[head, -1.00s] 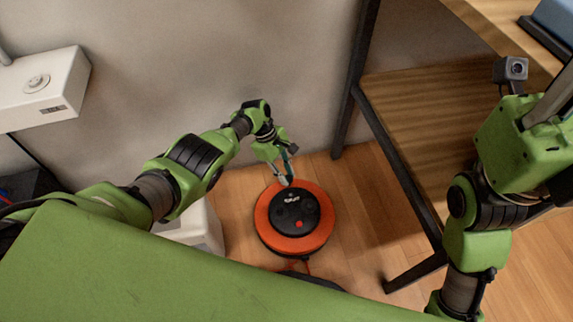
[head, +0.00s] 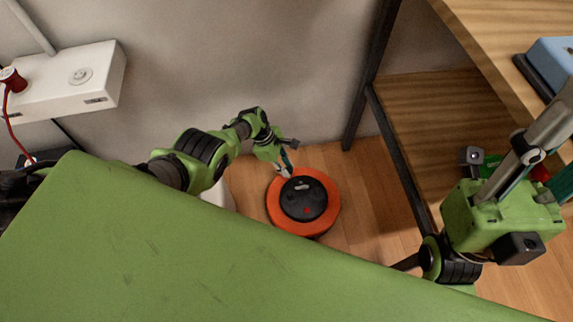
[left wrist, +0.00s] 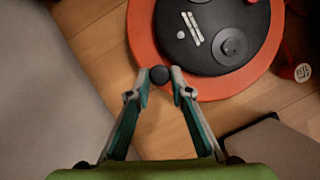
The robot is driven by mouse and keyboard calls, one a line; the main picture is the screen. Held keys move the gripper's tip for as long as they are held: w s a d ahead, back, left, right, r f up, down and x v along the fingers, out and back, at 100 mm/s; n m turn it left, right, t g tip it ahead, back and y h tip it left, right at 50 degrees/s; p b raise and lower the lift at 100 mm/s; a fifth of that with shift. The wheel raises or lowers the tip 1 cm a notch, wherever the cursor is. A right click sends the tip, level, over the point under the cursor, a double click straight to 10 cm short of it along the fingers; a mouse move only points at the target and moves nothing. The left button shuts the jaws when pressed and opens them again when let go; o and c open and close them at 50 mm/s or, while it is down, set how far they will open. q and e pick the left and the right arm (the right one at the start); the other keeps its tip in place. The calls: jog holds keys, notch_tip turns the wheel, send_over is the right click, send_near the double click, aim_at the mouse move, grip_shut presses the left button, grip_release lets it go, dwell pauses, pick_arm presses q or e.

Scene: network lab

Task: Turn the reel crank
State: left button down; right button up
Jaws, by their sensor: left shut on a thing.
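The reel stands on the wooden floor, with an orange disc (head: 279,208) and a black hub (head: 312,199) bearing a white mark and a red dot. In the left wrist view the orange rim (left wrist: 145,38) and black hub (left wrist: 210,58) fill the top. My left gripper (head: 287,171) reaches down to the reel's far left edge. In the left wrist view its fingertips (left wrist: 159,77) are shut on a round black crank knob (left wrist: 159,74) at the rim. My right gripper (head: 555,150) is at the right, by the shelf; its tips run out of frame.
A wooden shelf unit (head: 420,105) with dark legs stands right of the reel. A white wall box (head: 95,72) with a red plug (head: 12,80) is at the upper left. In the left wrist view, a red labelled piece (left wrist: 299,62) lies right of the reel.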

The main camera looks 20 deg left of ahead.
pick_arm(q)
jog(key=shift+s+d+f, duration=0.2)
jog(key=shift+s+d, duration=0.2)
jog(key=shift+s, duration=0.1)
jog(key=c, duration=2.1)
grip_release()
jog(key=shift+c, duration=0.2)
jog(key=shift+w, duration=0.1)
jog(key=shift+w+a, duration=0.15)
jog(key=shift+w+a+r, duration=0.1)
jog(key=shift+a+r, duration=0.05)
jog(key=shift+r, duration=0.15)
jog(key=shift+a+r, duration=0.3)
jog(key=shift+r, duration=0.25)
jog(key=v, duration=1)
jog(key=shift+r, duration=0.15)
